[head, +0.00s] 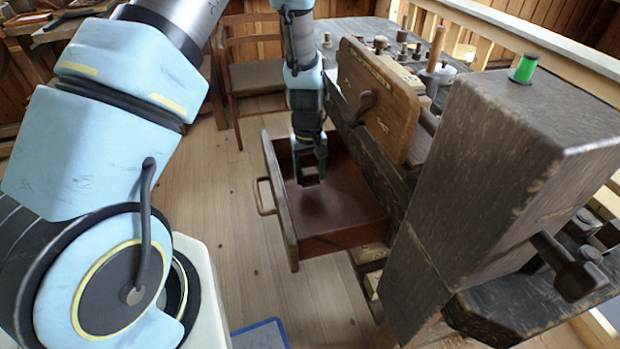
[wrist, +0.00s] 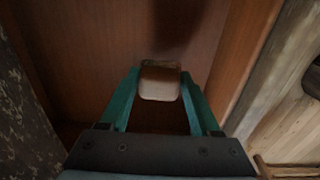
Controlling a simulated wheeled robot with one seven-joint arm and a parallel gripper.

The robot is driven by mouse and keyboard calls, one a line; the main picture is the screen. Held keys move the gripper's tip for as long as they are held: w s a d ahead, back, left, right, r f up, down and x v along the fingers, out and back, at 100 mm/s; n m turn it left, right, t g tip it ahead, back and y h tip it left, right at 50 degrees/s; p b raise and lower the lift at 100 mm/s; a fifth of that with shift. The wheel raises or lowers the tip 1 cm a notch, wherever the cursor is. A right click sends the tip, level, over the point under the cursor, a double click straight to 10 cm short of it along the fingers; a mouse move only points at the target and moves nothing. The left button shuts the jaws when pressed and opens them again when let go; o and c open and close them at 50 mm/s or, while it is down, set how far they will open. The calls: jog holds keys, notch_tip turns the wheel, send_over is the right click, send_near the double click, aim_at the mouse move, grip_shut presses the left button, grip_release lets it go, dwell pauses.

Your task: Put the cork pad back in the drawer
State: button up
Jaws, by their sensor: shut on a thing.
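The open drawer (head: 345,200) juts out from the dark wooden workbench, with a reddish-brown inside and a handle on its front. My gripper (head: 308,172) points down inside the drawer's outline. In the wrist view my gripper (wrist: 160,88) has its green fingers shut on the cork pad (wrist: 160,84), a small pale tan block with rounded corners. The drawer's bottom and side wall (wrist: 240,60) show around it. I cannot tell whether the pad touches the drawer bottom. In the head view the pad is too small to make out clearly.
A green spool (head: 525,68) stands on the dark wooden block to the right. An upright wooden board (head: 378,95) is beside my arm. A chair (head: 255,75) stands behind the drawer. A blue-edged item (head: 260,335) lies on the floor in front.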

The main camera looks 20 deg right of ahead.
aim_at(308, 171)
jog(key=shift+f, duration=1.15)
jog(key=shift+f, duration=0.1)
jog(key=o, duration=1.4)
jog(key=shift+o, duration=0.2)
jog(key=r, duration=0.4)
jog(key=r+b, duration=0.1)
jog(key=r, duration=0.7)
jog(key=shift+a+r+b, duration=0.1)
jog(key=shift+a+b, duration=0.15)
jog(key=shift+b, duration=0.15)
jog(key=w+a+r, duration=0.1)
jog(key=a+r, duration=0.3)
jog(key=a, duration=0.4)
jog(key=w+a+r, duration=0.1)
jog(key=a+r, duration=0.2)
jog(key=a, duration=0.5)
jog(key=s+a+r+t, duration=0.1)
jog(key=s+a+r, duration=0.1)
jog(key=a, duration=0.5)
jog(key=s+a+r+p, duration=0.1)
jog(key=s+a+r, duration=0.2)
jog(key=a, duration=0.3)
jog(key=shift+s+a+r+t, duration=0.2)
jog(key=shift+s+a+t, duration=0.15)
jog(key=shift+t, duration=0.05)
